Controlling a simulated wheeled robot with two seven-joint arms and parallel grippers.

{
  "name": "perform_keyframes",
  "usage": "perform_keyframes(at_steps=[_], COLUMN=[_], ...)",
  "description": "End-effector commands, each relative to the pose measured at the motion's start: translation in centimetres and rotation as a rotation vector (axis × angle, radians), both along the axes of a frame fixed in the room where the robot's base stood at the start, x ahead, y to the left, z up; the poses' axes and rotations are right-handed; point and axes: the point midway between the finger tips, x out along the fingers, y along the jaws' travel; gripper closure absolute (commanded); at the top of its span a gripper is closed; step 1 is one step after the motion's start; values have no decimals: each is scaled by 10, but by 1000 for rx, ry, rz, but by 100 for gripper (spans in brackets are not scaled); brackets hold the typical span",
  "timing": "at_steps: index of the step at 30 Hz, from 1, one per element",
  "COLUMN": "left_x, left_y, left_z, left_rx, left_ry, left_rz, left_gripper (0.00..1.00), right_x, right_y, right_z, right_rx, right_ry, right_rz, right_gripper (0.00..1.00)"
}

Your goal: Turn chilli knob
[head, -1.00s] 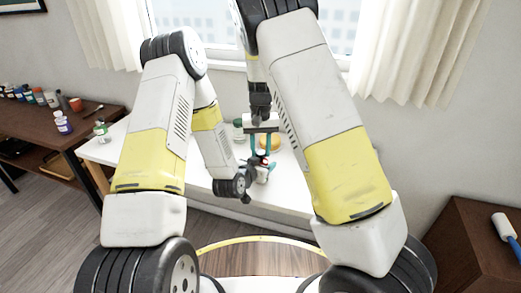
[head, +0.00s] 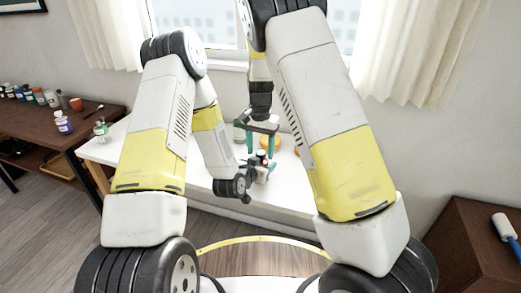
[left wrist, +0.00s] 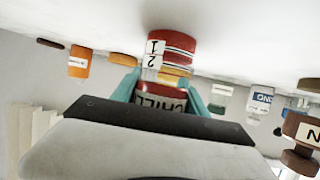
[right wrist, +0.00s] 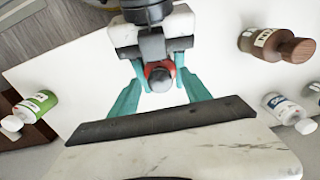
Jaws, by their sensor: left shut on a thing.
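The chilli bottle with a red body, a "CHILL" label (left wrist: 160,98) and a red knob (left wrist: 172,45) marked 1 and 2 is in the left wrist view. My left gripper (left wrist: 168,90) is shut on the bottle's body, one teal finger on each side. In the right wrist view the dark-and-red knob top (right wrist: 160,75) shows between the spread fingers of my right gripper (right wrist: 160,95). Those fingers are open, with gaps to the knob. In the head view my right gripper (head: 262,143) is just above the bottle and my left gripper, which are both small there.
A white table lies beneath. A green-labelled bottle (right wrist: 38,103), a brown bottle (right wrist: 270,43) and a white bottle (right wrist: 285,107) stand around, apart from my grippers.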

Motion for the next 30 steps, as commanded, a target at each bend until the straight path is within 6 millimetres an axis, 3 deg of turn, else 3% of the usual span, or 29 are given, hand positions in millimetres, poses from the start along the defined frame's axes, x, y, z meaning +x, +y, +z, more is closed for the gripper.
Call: perform_keyframes(at_steps=[11,24,30], left_x=[0,0,0], left_y=[0,0,0], left_z=[0,0,0], left_rx=[0,0,0], left_ry=[0,-1,-1], left_rz=[0,0,0], left_gripper=[94,94,94], right_x=[1,1,1], right_y=[0,0,0], right_z=[6,91,115], right_rx=[1,3,1], right_ry=[-2,-3,-1], right_rz=[1,0,1], right_gripper=[44,44,44])
